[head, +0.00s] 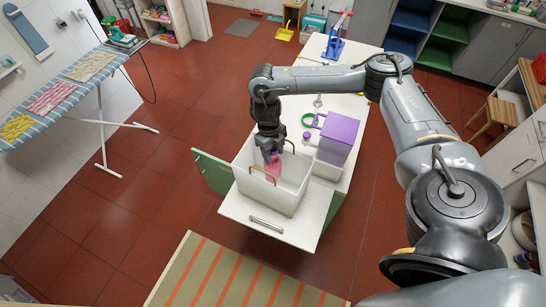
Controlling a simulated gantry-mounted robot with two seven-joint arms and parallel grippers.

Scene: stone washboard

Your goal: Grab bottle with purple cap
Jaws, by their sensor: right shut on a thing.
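My right gripper (270,154) reaches straight down into a white bin (290,196) with wooden handles on the counter. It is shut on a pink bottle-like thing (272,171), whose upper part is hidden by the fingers. I cannot make out a purple cap on it. The lower end of the pink thing is inside the bin; I cannot tell if it touches the bottom. My left gripper is not in view.
A purple-lidded box (339,134) stands right behind the bin, with a green ring (308,120) near it. A green door (212,173) stands open at left. An ironing board (75,90) is far left. Red floor is clear between.

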